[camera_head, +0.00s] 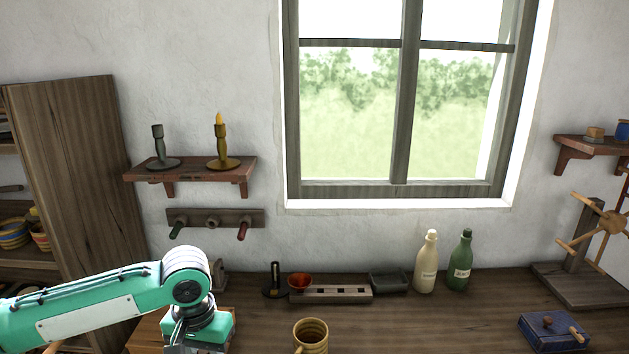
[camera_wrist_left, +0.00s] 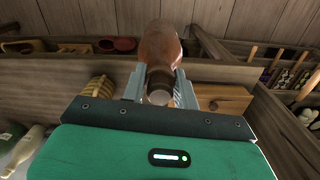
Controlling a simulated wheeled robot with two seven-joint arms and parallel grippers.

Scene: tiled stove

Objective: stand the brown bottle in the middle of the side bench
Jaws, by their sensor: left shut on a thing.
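The brown bottle (camera_wrist_left: 160,48) shows in the left wrist view, its neck end toward the camera and its body pointing away. My left gripper (camera_wrist_left: 160,82) is shut on it near the neck, one finger on each side. In the head view my left arm comes in at the lower left; its gripper and the bottle are cut off or hidden there. A wooden worktop (camera_head: 450,322) runs under the window; I cannot tell whether it is the side bench. My right gripper is not in view.
A wooden box (camera_wrist_left: 222,98) is near the held bottle in the wrist view.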

